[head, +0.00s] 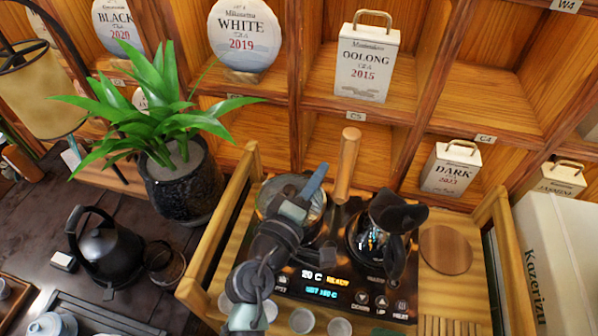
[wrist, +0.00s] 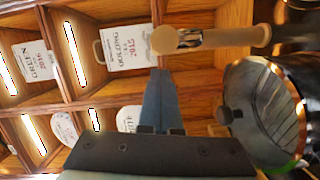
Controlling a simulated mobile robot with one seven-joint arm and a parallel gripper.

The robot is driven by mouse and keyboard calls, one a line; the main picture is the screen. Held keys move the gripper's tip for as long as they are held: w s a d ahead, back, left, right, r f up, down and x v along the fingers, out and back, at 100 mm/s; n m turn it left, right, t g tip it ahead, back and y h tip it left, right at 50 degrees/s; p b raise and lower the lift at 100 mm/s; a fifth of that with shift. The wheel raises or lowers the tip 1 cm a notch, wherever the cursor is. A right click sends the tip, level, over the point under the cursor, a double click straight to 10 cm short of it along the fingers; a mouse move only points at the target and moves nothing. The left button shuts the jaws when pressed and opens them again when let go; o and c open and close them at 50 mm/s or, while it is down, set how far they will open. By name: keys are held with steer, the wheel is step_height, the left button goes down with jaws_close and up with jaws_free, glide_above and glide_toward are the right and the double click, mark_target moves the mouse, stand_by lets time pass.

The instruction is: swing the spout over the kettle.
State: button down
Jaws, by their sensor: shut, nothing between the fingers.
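The wooden spout post (head: 348,165) stands at the back of the tea stove, between its two burners. In the wrist view the wooden spout (wrist: 225,37) lies across the upper right, with a metal piece partway along it. A glass kettle with a black lid and handle (head: 400,215) sits on the right burner. My gripper (head: 317,178) is shut and empty, above the lidded pot on the left burner and left of the post, apart from it. Its blue fingers (wrist: 158,85) point toward the spout in the wrist view. My arm hides part of the pot.
The lidded pot (wrist: 258,110) is close beside my fingers. A potted plant (head: 182,190) and a black kettle (head: 112,255) stand to the left. Small cups (head: 302,320) line the stove's front. Shelves with tea boxes (head: 368,62) rise behind. A round wooden board (head: 446,249) lies at right.

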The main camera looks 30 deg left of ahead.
steer(key=shift+w+d+f, duration=0.15)
steer(key=shift+w+d, duration=0.05)
steer(key=shift+d, duration=0.45)
steer(key=shift+d, duration=0.1)
